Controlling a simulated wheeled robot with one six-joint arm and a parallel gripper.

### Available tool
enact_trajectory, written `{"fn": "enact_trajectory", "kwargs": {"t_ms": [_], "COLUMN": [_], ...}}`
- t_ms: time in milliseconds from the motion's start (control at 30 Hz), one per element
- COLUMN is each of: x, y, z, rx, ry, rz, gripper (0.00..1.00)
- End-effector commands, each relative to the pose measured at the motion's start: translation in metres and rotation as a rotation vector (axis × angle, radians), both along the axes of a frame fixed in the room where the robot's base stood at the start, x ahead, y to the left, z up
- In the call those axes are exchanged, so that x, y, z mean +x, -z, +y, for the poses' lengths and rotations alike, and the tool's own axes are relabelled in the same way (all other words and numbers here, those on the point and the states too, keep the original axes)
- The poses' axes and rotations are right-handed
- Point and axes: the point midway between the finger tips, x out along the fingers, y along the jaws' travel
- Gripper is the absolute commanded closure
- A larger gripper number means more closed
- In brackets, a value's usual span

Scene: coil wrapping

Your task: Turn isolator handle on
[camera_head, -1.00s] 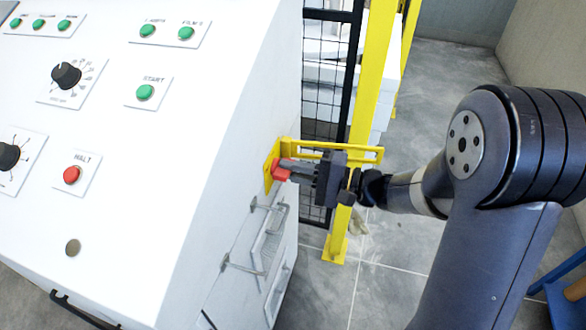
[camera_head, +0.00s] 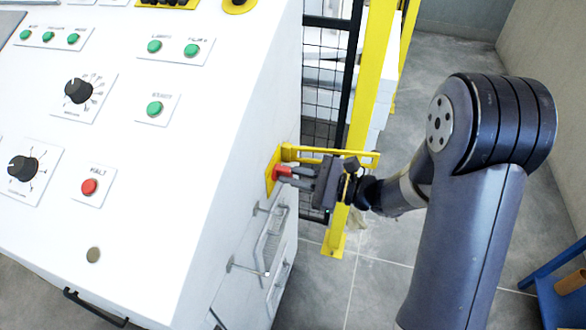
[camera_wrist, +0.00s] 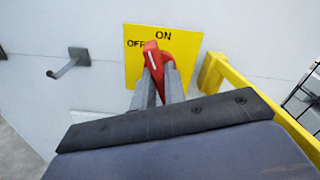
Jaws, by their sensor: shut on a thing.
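The isolator handle (camera_wrist: 155,68) is red and sits on a yellow plate (camera_wrist: 188,62) marked OFF and ON. In the wrist view it is tilted, its white line leaning toward the gap between OFF and ON. In the head view the red handle (camera_head: 282,172) is on the cabinet's side face. My gripper (camera_head: 296,176) reaches it from the right. In the wrist view the fingers of my gripper (camera_wrist: 160,84) are shut on the handle, one on each side, and cover its lower part.
A yellow bracket (camera_head: 330,154) runs just above my gripper beside a yellow post (camera_head: 371,95) and mesh fence. Metal hooks and a bar (camera_head: 268,235) stick out below. The white control cabinet (camera_head: 190,150) fills the left. Floor (camera_head: 385,260) is clear in front of the post.

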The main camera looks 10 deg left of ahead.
Motion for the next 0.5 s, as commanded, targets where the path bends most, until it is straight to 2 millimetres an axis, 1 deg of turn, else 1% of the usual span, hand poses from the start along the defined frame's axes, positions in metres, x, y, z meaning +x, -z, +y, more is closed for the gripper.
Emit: {"fn": "enact_trajectory", "kwargs": {"t_ms": [200,500], "x": [-0.0004,-0.0003], "y": [-0.0017,-0.0004], "z": [-0.0001,-0.0001], "rx": [0.012,0.024], "ry": [0.0,0.0], "rz": [0.183,0.35], "gripper": [1.0,1.0]}}
